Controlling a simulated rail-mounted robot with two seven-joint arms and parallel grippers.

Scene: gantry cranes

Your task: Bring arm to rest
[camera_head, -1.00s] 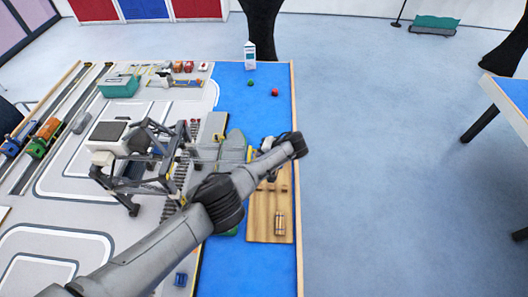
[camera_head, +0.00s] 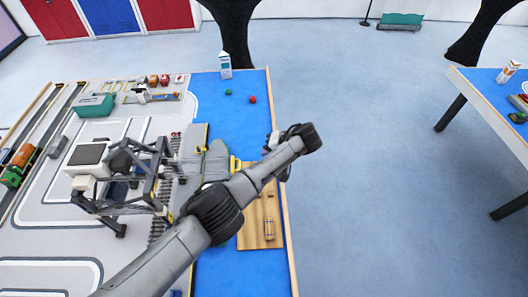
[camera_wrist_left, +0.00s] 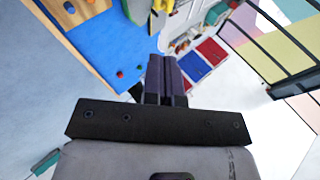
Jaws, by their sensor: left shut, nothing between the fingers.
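My left arm (camera_head: 240,190) reaches up from the bottom left across the model table, its wrist over the table's right edge. The left gripper (camera_head: 270,143) is small and partly hidden behind the wrist in the head view. In the left wrist view its two dark fingers (camera_wrist_left: 167,72) are together with nothing between them. It is apart from the objects on the table. My right gripper is in neither view.
The grey gantry crane (camera_head: 125,190) stands on the table left of my arm. A wooden board (camera_head: 248,232) lies beneath the arm. A milk carton (camera_head: 225,66), a green ball (camera_head: 228,92) and a red ball (camera_head: 252,99) are farther back.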

